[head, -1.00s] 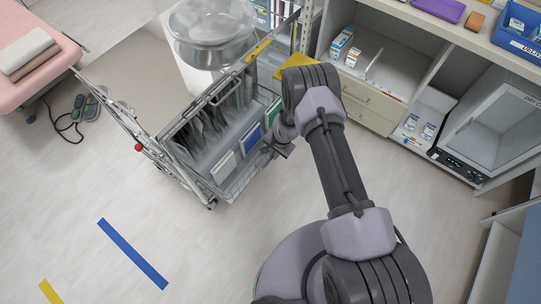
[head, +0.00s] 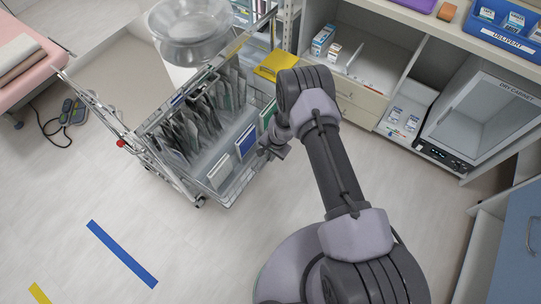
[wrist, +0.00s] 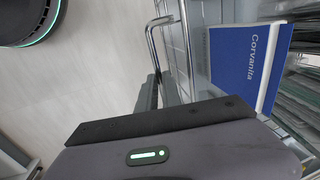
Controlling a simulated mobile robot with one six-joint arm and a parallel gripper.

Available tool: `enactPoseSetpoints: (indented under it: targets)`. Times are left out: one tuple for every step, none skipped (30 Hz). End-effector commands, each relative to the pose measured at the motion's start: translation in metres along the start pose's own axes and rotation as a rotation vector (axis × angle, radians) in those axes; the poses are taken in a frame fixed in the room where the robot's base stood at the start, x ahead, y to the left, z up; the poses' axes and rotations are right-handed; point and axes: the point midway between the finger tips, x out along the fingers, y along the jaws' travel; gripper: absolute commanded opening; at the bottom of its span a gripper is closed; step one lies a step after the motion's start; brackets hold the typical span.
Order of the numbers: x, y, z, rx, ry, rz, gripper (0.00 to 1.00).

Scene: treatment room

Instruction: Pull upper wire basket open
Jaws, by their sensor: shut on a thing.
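The upper wire basket (head: 240,182) is pulled part way out of the metal cart (head: 165,128) in the head view. It holds dark pouches at the back and several booklets near the front, one of them blue (head: 246,142). My gripper (head: 274,153) is at the basket's front right side. In the wrist view a bent chrome wire handle (wrist: 151,38) runs down to my gripper fingers (wrist: 150,95), which are shut on it. The exact contact is partly hidden by the gripper body. The blue booklet labelled Corvanita (wrist: 243,68) stands close beside the fingers.
A yellow item (head: 277,65) lies behind my arm. Shelving with a drying cabinet (head: 485,120) stands at right, a pink bed (head: 22,60) at left. The floor in front of the cart is clear.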

Motion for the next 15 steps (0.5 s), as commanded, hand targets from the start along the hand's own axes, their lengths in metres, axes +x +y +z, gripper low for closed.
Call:
enactPoseSetpoints:
  targets:
    - [-0.0003, -0.0004, -0.0007, 0.000, 0.001, -0.001, 0.00]
    - [-0.0003, -0.0004, -0.0007, 0.000, 0.002, -0.001, 0.00]
    - [-0.0003, -0.0005, -0.0007, 0.000, 0.002, -0.001, 0.00]
    - [-0.0003, -0.0005, -0.0007, 0.000, 0.002, -0.001, 0.11]
    - [-0.0003, -0.0005, -0.0008, 0.000, 0.002, -0.001, 0.17]
    - [-0.0003, -0.0005, -0.0007, 0.000, 0.002, -0.001, 0.25]
    - [-0.0003, -0.0005, -0.0007, 0.000, 0.001, -0.001, 0.30]
    - [-0.0002, -0.0004, -0.0006, 0.000, 0.001, -0.001, 0.31]
    - [-0.0002, -0.0004, -0.0005, 0.000, 0.001, -0.001, 0.31]
    - [-0.0002, -0.0004, -0.0005, 0.000, 0.001, -0.001, 0.31]
    - [-0.0001, -0.0003, -0.0004, 0.000, 0.001, -0.001, 0.31]
    - [-0.0001, -0.0003, -0.0004, 0.000, 0.001, -0.001, 0.31]
    - [-0.0001, -0.0003, -0.0004, 0.000, 0.001, -0.001, 0.31]
    - [-0.0001, -0.0003, -0.0003, 0.000, 0.001, 0.000, 0.31]
    - [-0.0001, -0.0003, -0.0003, 0.000, 0.001, 0.000, 0.31]
